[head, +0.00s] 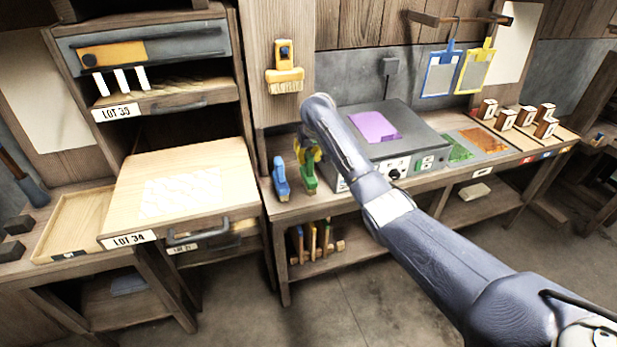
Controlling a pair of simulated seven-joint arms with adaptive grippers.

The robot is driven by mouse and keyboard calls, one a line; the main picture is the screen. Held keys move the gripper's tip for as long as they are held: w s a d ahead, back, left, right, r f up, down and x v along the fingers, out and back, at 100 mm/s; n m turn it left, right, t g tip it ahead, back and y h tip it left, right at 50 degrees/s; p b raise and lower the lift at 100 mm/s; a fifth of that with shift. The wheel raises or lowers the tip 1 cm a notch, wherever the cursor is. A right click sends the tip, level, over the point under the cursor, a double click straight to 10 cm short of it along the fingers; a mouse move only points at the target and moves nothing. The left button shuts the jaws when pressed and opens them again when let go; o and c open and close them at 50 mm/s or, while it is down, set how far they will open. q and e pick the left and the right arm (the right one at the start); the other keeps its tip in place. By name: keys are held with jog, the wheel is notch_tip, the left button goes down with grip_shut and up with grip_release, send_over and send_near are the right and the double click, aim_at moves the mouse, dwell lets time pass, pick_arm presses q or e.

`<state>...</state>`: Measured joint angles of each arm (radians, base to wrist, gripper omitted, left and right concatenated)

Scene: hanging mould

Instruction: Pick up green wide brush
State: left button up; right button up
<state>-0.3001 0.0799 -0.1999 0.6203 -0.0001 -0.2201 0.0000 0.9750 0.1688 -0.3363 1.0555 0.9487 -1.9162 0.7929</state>
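The green wide brush (309,180) stands on the bench, just right of a blue brush (281,178). My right arm reaches in from the lower right, and my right gripper (310,160) is at the top of the green brush. The arm's wrist hides much of the gripper, and its fingers are too small and covered to tell whether they are closed on the brush. A yellow wide brush (285,68) hangs on the wooden post above. My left gripper is not in view.
A grey machine box (405,132) with a purple panel stands right of the brushes. A shelf below holds several upright tools (313,243). At left is a cabinet with a pulled-out board (180,185). Blue and yellow frames (440,72) hang at upper right.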

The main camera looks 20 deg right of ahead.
grip_shut()
jog(key=shift+r, duration=0.15)
notch_tip(320, 180, up, 20)
dwell(0.8)
jog(key=shift+c, duration=1)
grip_release()
grip_shut()
